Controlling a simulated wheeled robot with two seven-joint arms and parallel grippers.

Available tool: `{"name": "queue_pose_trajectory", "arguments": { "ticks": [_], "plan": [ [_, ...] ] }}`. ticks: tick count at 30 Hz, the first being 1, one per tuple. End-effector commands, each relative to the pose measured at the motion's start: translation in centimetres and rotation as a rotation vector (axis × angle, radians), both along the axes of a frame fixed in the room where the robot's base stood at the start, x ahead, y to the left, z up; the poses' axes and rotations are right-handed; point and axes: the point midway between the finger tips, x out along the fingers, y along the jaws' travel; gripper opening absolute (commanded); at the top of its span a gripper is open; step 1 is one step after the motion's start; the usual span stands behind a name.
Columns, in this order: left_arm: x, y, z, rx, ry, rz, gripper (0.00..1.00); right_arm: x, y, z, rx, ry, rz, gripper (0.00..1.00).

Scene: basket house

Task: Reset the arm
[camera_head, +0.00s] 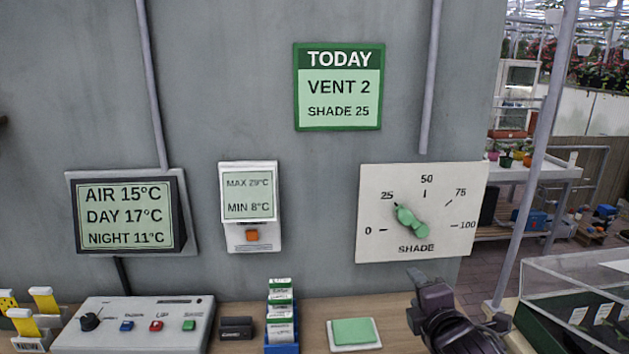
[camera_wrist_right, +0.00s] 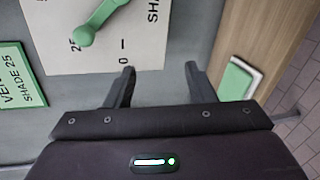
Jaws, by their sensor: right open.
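My right gripper (camera_head: 416,298) is below the shade dial panel (camera_head: 370,235) in the head view, in front of the wooden counter. Its two fingers are apart and nothing is between them in the right wrist view (camera_wrist_right: 159,80). The green dial knob (camera_head: 409,219) is untouched, with its pointer close to the 25 mark. The knob also shows at the top of the wrist view (camera_wrist_right: 100,20), beyond the fingers. My left gripper is not in view.
On the counter (camera_head: 400,330) stand a control box (camera_head: 135,338), a blue card holder (camera_head: 282,348) and a green pad on a white tray (camera_head: 353,333). A green-framed sign (camera_head: 339,55) reads VENT 2, SHADE 25. A clear case (camera_head: 575,270) stands at right.

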Motion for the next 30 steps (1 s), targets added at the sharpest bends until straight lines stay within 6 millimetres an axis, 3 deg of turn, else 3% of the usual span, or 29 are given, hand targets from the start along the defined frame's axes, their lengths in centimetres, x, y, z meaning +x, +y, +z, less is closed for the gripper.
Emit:
{"name": "queue_pose_trajectory", "arguments": {
  "ticks": [1,3,7,12,21,30],
  "plan": [
    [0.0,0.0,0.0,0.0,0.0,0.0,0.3,-2.1,0.7,-3.5,0.159,0.116,-0.052,0.49],
    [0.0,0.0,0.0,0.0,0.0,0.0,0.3,-5.3,1.1,-7.5,0.385,0.27,-0.167,0.49],
    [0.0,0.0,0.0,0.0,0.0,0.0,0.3,-10.9,1.7,-12.6,0.695,0.485,-0.395,0.49],
    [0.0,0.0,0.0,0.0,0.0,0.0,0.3,-16.8,2.0,-16.4,0.945,0.661,-0.67,0.49],
    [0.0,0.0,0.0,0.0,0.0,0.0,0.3,-25.9,2.3,-19.8,1.213,0.837,-1.146,0.49],
    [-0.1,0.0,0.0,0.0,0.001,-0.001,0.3,-23.7,2.6,-28.8,1.185,0.855,-1.148,0.49]
  ]
}}
